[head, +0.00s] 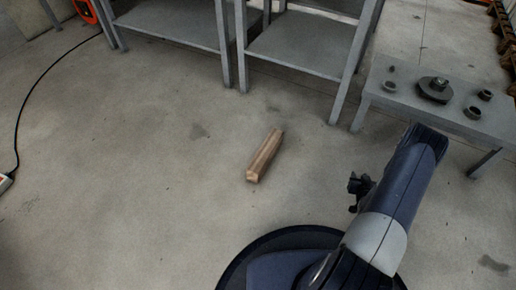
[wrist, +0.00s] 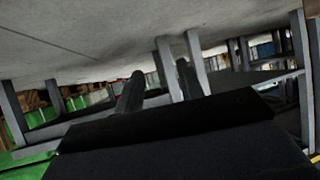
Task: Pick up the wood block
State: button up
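The wood block (head: 265,156) is a light brown, elongated piece lying on the bare concrete floor near the middle of the head view. It lies slantwise, its near end toward the bottom left. My gripper (wrist: 160,70) shows in the wrist view as two dark fingers standing apart, with nothing seen held between them. The wood block does not show in the wrist view. In the head view my arm is at the lower right, to the right of the block and well apart from it; the fingers cannot be made out clearly there.
Grey metal shelving (head: 304,45) stands behind the block. A low grey table (head: 451,116) with several dark round parts is at the right. A black cable (head: 45,76) runs along the floor at the left. The floor around the block is clear.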

aim_at(259, 166)
jog(key=i+j+z, duration=0.15)
jog(key=j, duration=0.65)
jog(key=i+j+z, duration=0.2)
jog(key=j, duration=0.55)
jog(key=j+z, duration=0.15)
jog(key=j, duration=0.65)
jog(key=i+j, duration=0.35)
jog(key=i, duration=0.05)
